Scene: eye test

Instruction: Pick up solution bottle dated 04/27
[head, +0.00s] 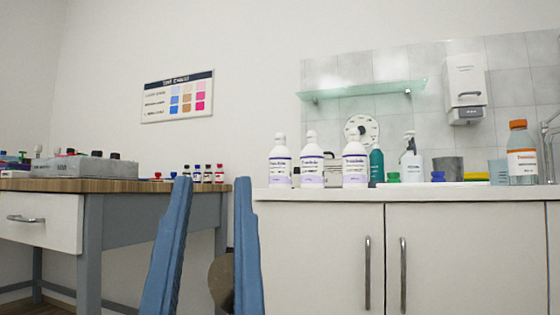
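Three white bottles with purple-banded labels stand in a row at the left end of the white counter (430,194): a left one (281,162), a middle one (312,162) and a right one (355,163). Their label print is too small to read, so I cannot tell which is dated 04/27. My gripper (212,182) shows as two blue fingers rising from the bottom, left of the bottles. The fingers are apart, and I see nothing held at their tips. A round brown thing (221,283) shows low between them; I cannot tell what it is.
Right of the bottles stand a teal bottle (376,165), a pump bottle (411,166), a grey cup (447,167) and an orange-capped bottle (522,155). A glass shelf (362,90) hangs above. A wooden table (120,185) with small bottles and a grey rack (83,167) is at left.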

